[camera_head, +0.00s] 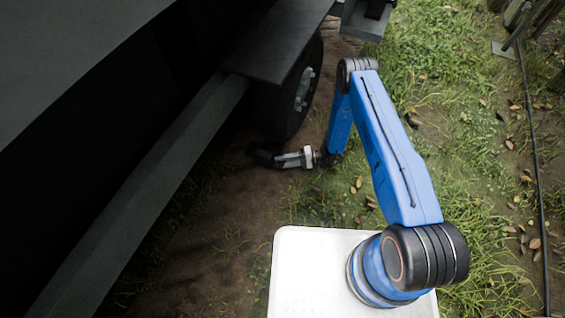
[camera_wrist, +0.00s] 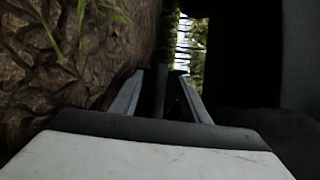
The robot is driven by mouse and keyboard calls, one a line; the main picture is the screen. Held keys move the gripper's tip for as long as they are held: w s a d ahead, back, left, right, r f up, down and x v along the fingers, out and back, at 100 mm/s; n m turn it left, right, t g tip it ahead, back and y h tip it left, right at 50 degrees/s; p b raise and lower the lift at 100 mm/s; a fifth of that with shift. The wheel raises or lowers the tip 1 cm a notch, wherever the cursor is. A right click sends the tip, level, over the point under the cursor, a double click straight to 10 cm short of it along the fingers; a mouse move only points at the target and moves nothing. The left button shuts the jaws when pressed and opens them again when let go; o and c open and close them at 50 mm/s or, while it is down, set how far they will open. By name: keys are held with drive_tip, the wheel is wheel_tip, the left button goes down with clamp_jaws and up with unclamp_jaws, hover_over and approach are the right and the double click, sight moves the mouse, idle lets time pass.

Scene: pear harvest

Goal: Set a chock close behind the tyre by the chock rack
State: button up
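The dark tyre (camera_head: 291,98) with its pale hub stands on the soil under the vehicle's fender in the head view. My gripper (camera_head: 262,155) is low over the ground at the near side of the tyre, pointing left under the vehicle. A dark shape shows at its end; I cannot tell whether this is a chock or only the fingers. In the wrist view my gripper (camera_wrist: 160,82) has its two grey fingers apart at the base, slanting inward, with something dark between them. Its outline is too dark to name. No chock is clearly recognisable.
The dark vehicle's side rail (camera_head: 150,175) and flat fender (camera_head: 275,40) overhang the area left of my gripper. A grey bracket (camera_head: 365,15) sits beyond the tyre; I cannot tell whether it is the rack. Grass (camera_head: 480,110) lies open to the right, with a thin dark hose (camera_head: 535,160).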

drive_tip(key=shift+d, duration=0.1)
drive_tip(key=v, duration=1.7)
drive_tip(key=shift+w+d, duration=0.1)
drive_tip(key=d+r+n+g+h, duration=0.25)
drive_tip(key=r+h, duration=0.35)
drive_tip(key=r, duration=2.9)
drive_tip(key=s+d+r+t+h, duration=0.15)
drive_tip(key=s+r, duration=0.25)
drive_tip(key=r, duration=0.5)
drive_tip(key=s+d+r+h, duration=0.2)
drive_tip(key=s+d+r, duration=0.15)
drive_tip(key=r, duration=0.45)
drive_tip(key=s+d+r+m+t+h, duration=0.1)
drive_tip(key=s+d+r+t+h, duration=0.1)
drive_tip(key=s+r, duration=0.3)
drive_tip(key=s+d+r+m+t+h, duration=0.1)
drive_tip(key=s+d+r+t+h, duration=0.1)
drive_tip(key=s, duration=1)
drive_tip(key=s+d+r+m+t+h, duration=0.1)
drive_tip(key=s+d+r+t, duration=0.3)
drive_tip(key=s+r, duration=0.4)
drive_tip(key=shift+s+d+r+m+t+h, duration=0.25)
drive_tip(key=shift+s+d+m+t+h, duration=0.1)
drive_tip(key=shift+s+d+h, duration=0.4)
